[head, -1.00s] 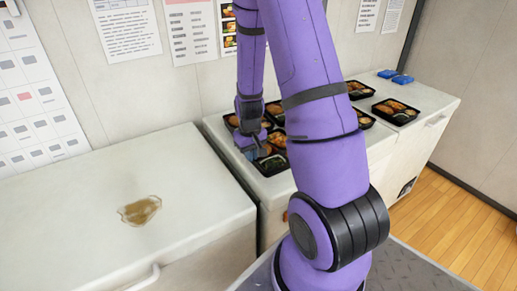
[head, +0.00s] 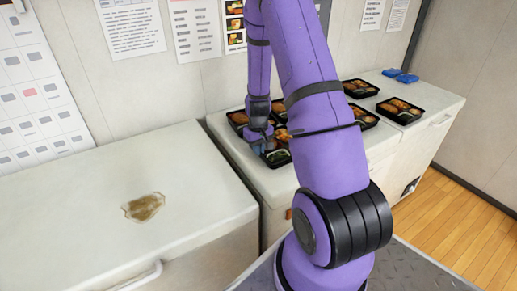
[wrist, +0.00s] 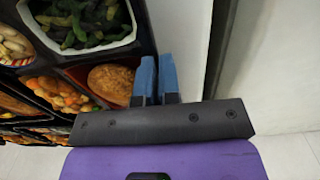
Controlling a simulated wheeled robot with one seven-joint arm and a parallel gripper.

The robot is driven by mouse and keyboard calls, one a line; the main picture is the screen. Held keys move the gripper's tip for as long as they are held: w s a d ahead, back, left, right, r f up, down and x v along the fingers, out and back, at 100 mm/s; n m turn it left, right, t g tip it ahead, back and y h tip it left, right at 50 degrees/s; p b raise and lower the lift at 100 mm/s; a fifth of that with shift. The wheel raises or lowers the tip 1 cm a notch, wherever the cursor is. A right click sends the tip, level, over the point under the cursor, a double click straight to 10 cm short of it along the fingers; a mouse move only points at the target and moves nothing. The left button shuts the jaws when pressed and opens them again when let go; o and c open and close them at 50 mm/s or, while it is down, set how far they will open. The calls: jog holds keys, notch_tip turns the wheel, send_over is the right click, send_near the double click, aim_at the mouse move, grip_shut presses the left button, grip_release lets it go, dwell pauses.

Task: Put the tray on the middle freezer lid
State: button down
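The tray is a black bento tray (head: 281,164) with dark green food in a white cup and a brown fried piece. It is at the front of the trays behind my arm in the head view, partly hidden by my arm. In the wrist view its black rim (wrist: 147,35) runs down between my blue fingertips. My gripper (wrist: 157,78) is nearly closed there, one finger inside the tray and one outside, so it looks shut on that rim. My gripper also shows in the head view (head: 262,140). I cannot tell whether the tray is lifted. A freezer lid (head: 222,128) lies beneath it.
Several other bento trays (head: 400,109) stand on the white freezer tops at the back and right. Blue items (head: 400,76) lie at the far back. The left freezer lid (head: 80,185) is clear except for a brown stain (head: 143,207). A narrow gap separates it from the tray-covered top.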

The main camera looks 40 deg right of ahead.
jog(key=c, duration=1.3)
grip_release()
jog(key=shift+f, duration=0.1)
jog(key=shift+c, duration=0.2)
jog(key=s+a+r+t, duration=0.1)
jog(key=a+r, duration=0.2)
jog(key=r, duration=0.8)
jog(key=a+r, duration=0.4)
jog(key=r, duration=0.7)
jog(key=s+a+r+n+t, duration=0.1)
jog(key=s+a+r+t, duration=0.1)
jog(key=s+a+r, duration=0.45)
jog(key=s+a+r+n+t, duration=0.1)
jog(key=s+a+r+t, duration=0.1)
jog(key=s+a+r, duration=0.7)
jog(key=s+r, duration=0.1)
jog(key=s, duration=0.4)
jog(key=shift+a+r+n, duration=0.15)
jog(key=shift+a+n, duration=0.15)
